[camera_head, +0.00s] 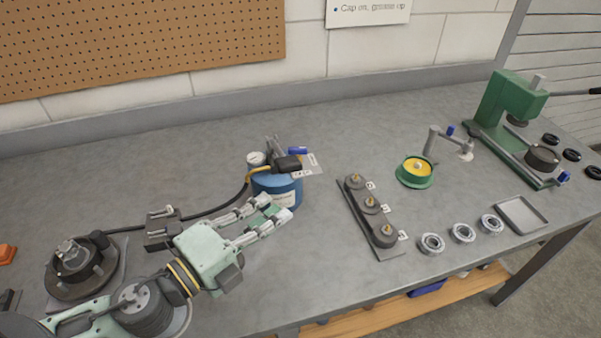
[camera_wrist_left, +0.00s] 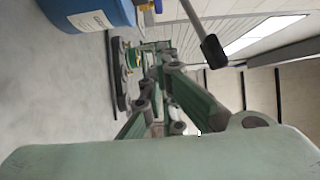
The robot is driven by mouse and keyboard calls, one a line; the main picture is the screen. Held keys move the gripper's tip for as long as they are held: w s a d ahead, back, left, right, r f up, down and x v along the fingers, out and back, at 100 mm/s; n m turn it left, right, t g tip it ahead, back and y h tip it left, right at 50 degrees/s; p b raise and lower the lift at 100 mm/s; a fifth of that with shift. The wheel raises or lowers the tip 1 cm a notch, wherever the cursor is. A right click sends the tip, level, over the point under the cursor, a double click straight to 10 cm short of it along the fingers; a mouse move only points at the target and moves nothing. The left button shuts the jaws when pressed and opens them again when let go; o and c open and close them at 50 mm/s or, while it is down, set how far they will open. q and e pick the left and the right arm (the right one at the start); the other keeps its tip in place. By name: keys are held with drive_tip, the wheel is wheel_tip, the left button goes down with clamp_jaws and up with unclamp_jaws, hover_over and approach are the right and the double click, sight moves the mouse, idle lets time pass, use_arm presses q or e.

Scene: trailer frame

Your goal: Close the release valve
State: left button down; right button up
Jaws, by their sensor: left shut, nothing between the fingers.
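The blue pump pot (camera_head: 283,188) stands on the bench against my left gripper's far side in the head view. On its top are a round gauge (camera_head: 257,159), a black-gripped lever (camera_head: 287,164) and a small blue handle (camera_head: 297,150), which looks like the release valve. My left gripper (camera_head: 278,207) is in front of the pot, below the blue handle, shut and empty. I cannot tell whether it touches the pot. The left wrist view shows the pot (camera_wrist_left: 92,12), the black lever grip (camera_wrist_left: 214,50) and part of a blue piece (camera_wrist_left: 158,5). My right gripper is out of view.
A hose runs left from the pot to a hub (camera_head: 80,268). To the right are a dark block with several studs (camera_head: 370,205), a green-rimmed cup (camera_head: 415,172), several metal rings, a tray (camera_head: 521,214) and a green press (camera_head: 510,105). The bench behind the pot is clear.

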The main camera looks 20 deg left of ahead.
sight(298, 152)
use_arm(q)
drive_tip(key=a+p+x, duration=0.1)
drive_tip(key=p+x, duration=0.1)
drive_tip(key=x, duration=0.4)
drive_tip(key=w+a+p+x, duration=0.1)
drive_tip(key=p+x, duration=0.2)
drive_tip(key=x, duration=0.3)
drive_tip(key=shift+w+a, duration=0.25)
drive_tip(key=shift+w, duration=0.1)
drive_tip(key=shift+w+d+r+n+t+y+p, duration=0.15)
drive_tip(key=shift+w+n+t+y+p, duration=0.1)
drive_tip(key=shift+w+n+y+p, duration=0.25)
drive_tip(key=shift+w+d+f+n+t+y+p, duration=0.1)
drive_tip(key=shift+w+d+n+t+y+p, duration=0.15)
drive_tip(key=shift+y+p, duration=0.3)
drive_tip(key=shift+a, duration=0.1)
